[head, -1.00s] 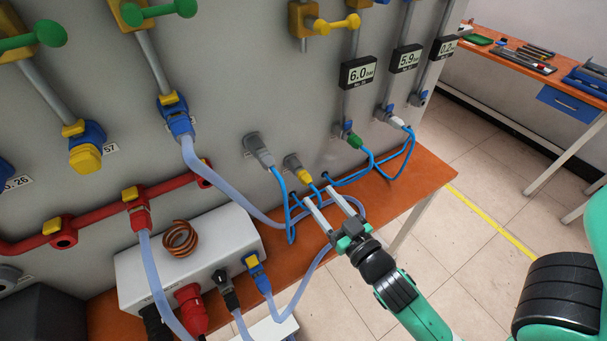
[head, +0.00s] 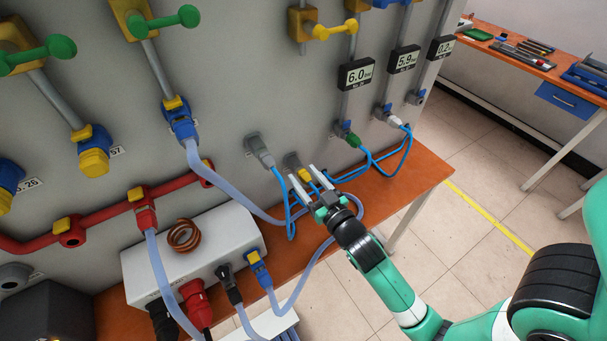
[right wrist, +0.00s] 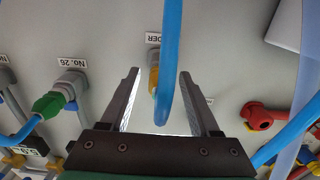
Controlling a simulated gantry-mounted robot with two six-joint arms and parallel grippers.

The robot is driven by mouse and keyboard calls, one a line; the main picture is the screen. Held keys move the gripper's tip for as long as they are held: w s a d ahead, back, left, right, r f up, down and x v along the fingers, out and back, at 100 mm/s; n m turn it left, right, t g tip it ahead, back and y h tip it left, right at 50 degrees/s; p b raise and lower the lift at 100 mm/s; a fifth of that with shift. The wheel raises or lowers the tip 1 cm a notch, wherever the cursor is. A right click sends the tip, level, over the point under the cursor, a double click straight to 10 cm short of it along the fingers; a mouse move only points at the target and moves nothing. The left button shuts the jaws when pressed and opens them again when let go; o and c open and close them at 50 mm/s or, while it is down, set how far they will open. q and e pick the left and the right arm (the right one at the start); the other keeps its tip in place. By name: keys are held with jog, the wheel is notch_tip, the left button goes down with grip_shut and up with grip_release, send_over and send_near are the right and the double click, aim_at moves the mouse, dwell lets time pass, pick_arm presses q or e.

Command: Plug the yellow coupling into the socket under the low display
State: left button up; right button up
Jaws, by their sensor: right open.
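The yellow coupling (head: 304,175) sits in a grey holder on the grey panel, with a blue hose running from it. The right wrist view also shows the coupling (right wrist: 153,79), partly hidden by its hose (right wrist: 168,60). My right gripper (head: 308,184) is open, its fingers pointing at the panel on either side of the coupling and hose. No grip on it shows. The low display (head: 441,48) reads about 0.2 at the upper right. The socket (head: 415,97) below it is small and appears to hold no hose. My left gripper is not in view.
A green coupling (head: 351,140) and a white coupling (head: 395,121) sit under the higher displays. A grey coupling (head: 260,152) is left of the yellow one. Blue hoses loop above the orange bench (head: 428,170). A white box (head: 210,248) with a copper coil stands lower left.

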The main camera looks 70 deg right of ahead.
aim_at(310, 183)
dwell(0.8)
grip_shut()
dwell(1.0)
jog(key=shift+s, duration=0.1)
jog(key=shift+b+v, duration=0.65)
jog(key=shift+v, duration=2.3)
